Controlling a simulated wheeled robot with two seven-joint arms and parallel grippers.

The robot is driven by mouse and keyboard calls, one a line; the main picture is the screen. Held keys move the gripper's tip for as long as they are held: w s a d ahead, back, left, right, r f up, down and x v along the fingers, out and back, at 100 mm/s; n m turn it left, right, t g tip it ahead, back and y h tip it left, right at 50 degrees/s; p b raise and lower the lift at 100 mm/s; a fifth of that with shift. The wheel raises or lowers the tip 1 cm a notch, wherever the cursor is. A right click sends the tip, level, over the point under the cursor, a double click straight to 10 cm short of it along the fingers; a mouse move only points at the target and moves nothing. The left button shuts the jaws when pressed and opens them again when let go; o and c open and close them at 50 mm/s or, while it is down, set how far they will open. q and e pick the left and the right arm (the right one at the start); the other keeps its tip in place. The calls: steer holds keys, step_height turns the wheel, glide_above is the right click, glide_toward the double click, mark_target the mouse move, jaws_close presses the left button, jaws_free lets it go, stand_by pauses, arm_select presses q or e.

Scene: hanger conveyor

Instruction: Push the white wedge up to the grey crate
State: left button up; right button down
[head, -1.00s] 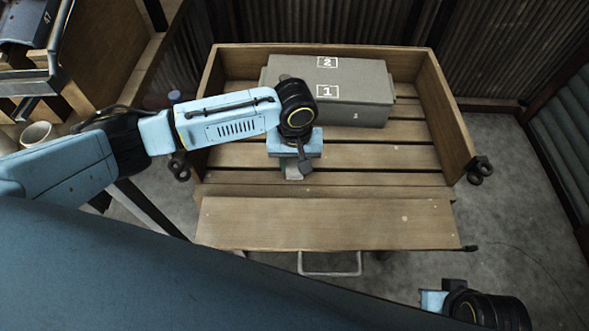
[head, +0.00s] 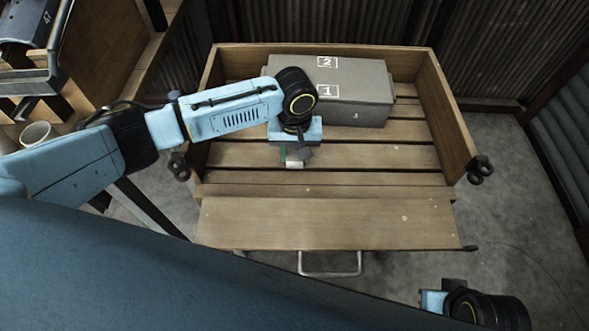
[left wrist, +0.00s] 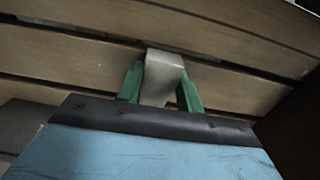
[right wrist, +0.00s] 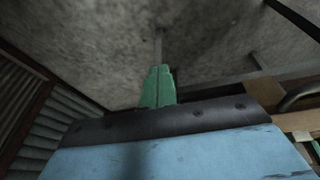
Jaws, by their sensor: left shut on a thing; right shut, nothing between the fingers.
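The white wedge (head: 296,164) is between the green fingers of my left gripper (head: 292,156), low over the slatted cart bed; whether it touches the slats I cannot tell. My left gripper is shut on it. In the left wrist view the wedge (left wrist: 163,76) looks pale grey, with a green finger on each side. The grey crate (head: 362,88) stands at the back of the bed, marked 1 and 2. The wedge is in front of its left part, apart from it; my wrist hides the crate's left front. My right gripper (right wrist: 158,88) is shut and empty, away from the cart.
The wooden cart (head: 330,222) has raised side and back walls and a lowered front board. Slats right of the wedge are bare. A wooden shelf unit (head: 105,50) with a white cup (head: 38,134) is at the left. Bare concrete floor (head: 515,190) lies to the right.

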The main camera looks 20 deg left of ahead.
arm_select(q)
steer(key=shift+w+a, duration=0.15)
steer(key=shift+w, duration=0.55)
steer(key=shift+w+a, duration=0.1)
steer(key=shift+w, duration=0.25)
steer(key=shift+w+a+b, duration=0.2)
steer(key=shift+w+b, duration=0.05)
steer(key=shift+w, duration=0.3)
steer(key=shift+w+a+b, duration=0.15)
steer(key=shift+w+b, duration=0.1)
steer(key=shift+w, duration=0.25)
steer(key=shift+w+a, duration=0.1)
steer(key=shift+w, duration=0.2)
steer(key=o, duration=0.9)
